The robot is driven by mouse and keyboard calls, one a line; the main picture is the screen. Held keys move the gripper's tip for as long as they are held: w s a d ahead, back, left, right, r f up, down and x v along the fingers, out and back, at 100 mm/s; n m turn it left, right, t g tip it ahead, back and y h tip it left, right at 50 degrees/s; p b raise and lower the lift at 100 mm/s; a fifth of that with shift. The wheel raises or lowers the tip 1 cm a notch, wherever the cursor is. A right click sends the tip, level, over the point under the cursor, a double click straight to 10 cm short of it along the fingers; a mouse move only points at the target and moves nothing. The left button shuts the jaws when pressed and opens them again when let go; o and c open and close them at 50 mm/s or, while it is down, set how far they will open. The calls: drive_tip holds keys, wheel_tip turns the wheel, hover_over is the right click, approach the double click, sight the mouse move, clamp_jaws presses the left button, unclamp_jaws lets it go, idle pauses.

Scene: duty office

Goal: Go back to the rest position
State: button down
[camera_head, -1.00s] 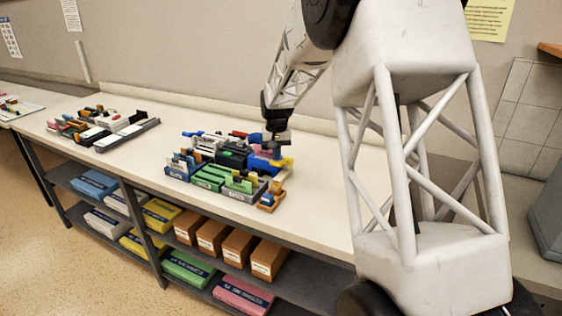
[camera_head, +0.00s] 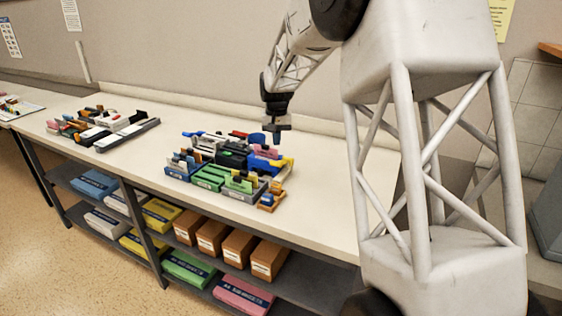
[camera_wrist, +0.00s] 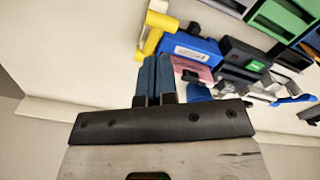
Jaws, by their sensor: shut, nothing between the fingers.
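My gripper (camera_head: 276,137) is above the back right part of a cluster of coloured bins and small items on the counter. In the wrist view its two blue fingers (camera_wrist: 156,76) are pressed side by side, shut, with nothing between them. A yellow item (camera_wrist: 154,30) is beside that bin. The fingertips look apart from these things.
The counter (camera_head: 325,190) is bare to the right of the cluster. Green bins (camera_head: 208,177) stand at its front. Another group of items with a grey tray (camera_head: 127,135) is at the left. Shelves below hold orange boxes (camera_head: 268,258) and coloured packs. The wall (camera_head: 180,60) rises behind.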

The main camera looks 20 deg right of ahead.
idle(0.4)
drive_tip(key=s+a+r, duration=0.2)
drive_tip(key=s+r, duration=0.1)
drive_tip(key=s, duration=0.5)
drive_tip(key=s+a+r+n+t, duration=0.1)
drive_tip(key=s+a+r, duration=0.15)
drive_tip(key=s, duration=0.55)
drive_tip(key=s+a+r, duration=0.2)
drive_tip(key=s+r, duration=0.1)
drive_tip(key=s, duration=0.5)
drive_tip(key=s+a+f+n, duration=0.1)
drive_tip(key=s+f, duration=0.1)
drive_tip(key=s, duration=1.1)
drive_tip(key=s+a+f+t, duration=0.1)
drive_tip(key=s+a, duration=0.1)
drive_tip(key=s, duration=1.1)
drive_tip(key=shift+a+f+n+t, duration=0.2)
drive_tip(key=shift+f+n+t, duration=0.1)
drive_tip(key=shift+f+n, duration=0.1)
